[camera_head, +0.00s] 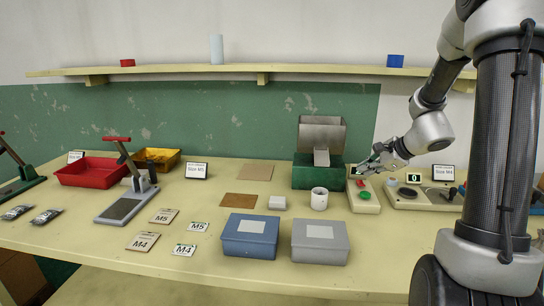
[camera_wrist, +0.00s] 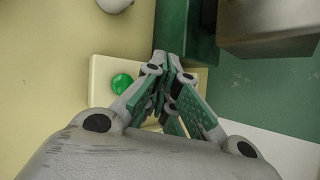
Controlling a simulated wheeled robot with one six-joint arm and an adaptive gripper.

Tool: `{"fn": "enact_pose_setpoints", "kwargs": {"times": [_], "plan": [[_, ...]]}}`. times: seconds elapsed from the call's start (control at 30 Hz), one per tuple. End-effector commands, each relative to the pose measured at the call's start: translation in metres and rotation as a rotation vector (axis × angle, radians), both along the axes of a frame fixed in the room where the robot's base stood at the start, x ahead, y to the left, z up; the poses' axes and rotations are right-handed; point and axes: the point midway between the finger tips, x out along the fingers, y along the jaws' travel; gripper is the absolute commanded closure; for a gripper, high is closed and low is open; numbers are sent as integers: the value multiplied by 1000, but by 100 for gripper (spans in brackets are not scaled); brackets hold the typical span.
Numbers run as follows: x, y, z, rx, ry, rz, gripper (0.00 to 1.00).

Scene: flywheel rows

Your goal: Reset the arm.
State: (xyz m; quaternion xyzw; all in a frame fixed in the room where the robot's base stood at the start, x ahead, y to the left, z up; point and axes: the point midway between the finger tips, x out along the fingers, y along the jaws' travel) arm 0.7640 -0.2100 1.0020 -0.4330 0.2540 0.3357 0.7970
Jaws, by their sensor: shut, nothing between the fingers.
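My gripper (camera_head: 372,164) hangs over the small beige button box (camera_head: 363,204) at the right of the table, beside the green machine (camera_head: 318,172) with its metal hopper. My gripper's fingers (camera_wrist: 166,72) are closed together and empty in the wrist view. The green button (camera_wrist: 122,83) shows left of the fingers, on the beige box (camera_wrist: 103,70). The fingers cover part of the box in the wrist view. I cannot tell whether the fingertips touch the box.
A counter box (camera_head: 413,194) showing "0" stands right of the button box. A white cup (camera_head: 319,199), blue box (camera_head: 250,236) and grey box (camera_head: 319,243) stand left and in front. A red tray (camera_head: 92,172) and lever press (camera_head: 128,190) are farther left. A shelf (camera_head: 180,70) runs above.

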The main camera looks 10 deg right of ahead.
Motion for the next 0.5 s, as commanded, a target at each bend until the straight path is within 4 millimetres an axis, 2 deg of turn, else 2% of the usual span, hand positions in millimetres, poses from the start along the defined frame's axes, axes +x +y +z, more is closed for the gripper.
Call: {"fn": "enact_pose_setpoints", "kwargs": {"times": [0.07, 0.13, 0.23, 0.3, 0.5], "plan": [[-11, 4, -5, -44, 8, 93, 100], [-32, 8, -17, -89, 41, 202, 100], [-76, 15, -21, -183, 79, 406, 100], [-109, 23, -13, -269, 93, 578, 100], [-193, 38, 21, -522, 112, 1015, 100]]}}
